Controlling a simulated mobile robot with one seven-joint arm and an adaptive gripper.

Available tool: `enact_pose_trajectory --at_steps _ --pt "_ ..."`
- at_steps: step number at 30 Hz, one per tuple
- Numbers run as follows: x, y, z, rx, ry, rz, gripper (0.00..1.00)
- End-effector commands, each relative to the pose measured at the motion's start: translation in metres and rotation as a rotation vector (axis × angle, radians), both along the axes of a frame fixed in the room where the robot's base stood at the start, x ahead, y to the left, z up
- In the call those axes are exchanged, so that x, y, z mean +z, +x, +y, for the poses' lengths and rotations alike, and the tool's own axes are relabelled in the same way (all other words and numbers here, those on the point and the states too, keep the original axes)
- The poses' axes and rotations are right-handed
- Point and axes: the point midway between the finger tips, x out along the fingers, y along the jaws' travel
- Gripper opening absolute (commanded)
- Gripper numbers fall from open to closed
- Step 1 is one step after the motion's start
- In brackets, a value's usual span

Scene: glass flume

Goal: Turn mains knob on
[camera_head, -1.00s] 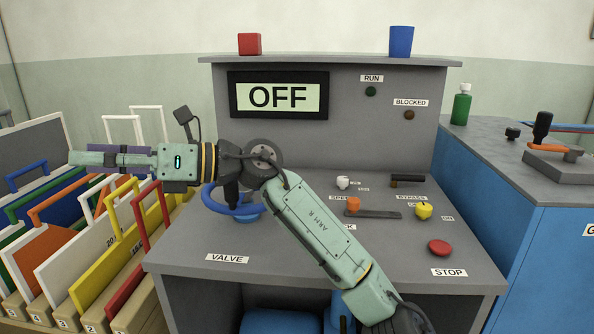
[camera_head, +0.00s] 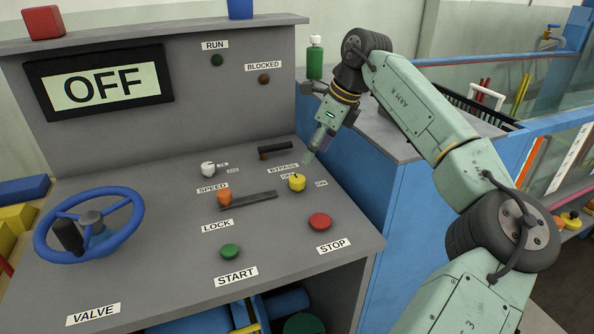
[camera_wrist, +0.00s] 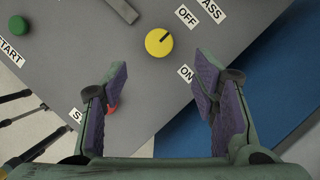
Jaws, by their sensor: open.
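The yellow knob (camera_head: 297,182) sits on the sloping grey panel between the OFF and ON labels. In the wrist view the knob (camera_wrist: 158,43) has a black pointer line aimed toward the OFF label (camera_wrist: 187,16); the ON label (camera_wrist: 186,73) is below right. My gripper (camera_head: 309,155) points down above the panel, close to the knob and apart from it. In the wrist view its purple-padded fingers (camera_wrist: 160,85) are spread wide with nothing between them, and the knob lies beyond the fingertips. The display (camera_head: 105,87) reads OFF.
A red STOP button (camera_head: 320,221), a green START button (camera_head: 230,251), an orange LOCK knob (camera_head: 224,197) with a grey bar, a white SPEED knob (camera_head: 207,169) and a black BYPASS lever (camera_head: 276,149) surround it. A blue valve wheel (camera_head: 90,224) is at left.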

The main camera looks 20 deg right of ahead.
Motion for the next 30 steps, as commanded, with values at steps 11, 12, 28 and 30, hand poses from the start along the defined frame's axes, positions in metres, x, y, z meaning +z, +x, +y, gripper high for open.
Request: enact_pose_trajectory --at_steps 11,12,28,30 --pt "-0.062 0.018 0.022 0.004 0.005 0.001 0.54" --pt "-0.068 0.02 0.023 0.003 0.004 0.0 0.54" --pt "-0.088 0.025 0.028 0.002 0.004 -0.002 0.53" --pt "-0.088 0.025 0.028 0.002 0.004 -0.002 0.48"
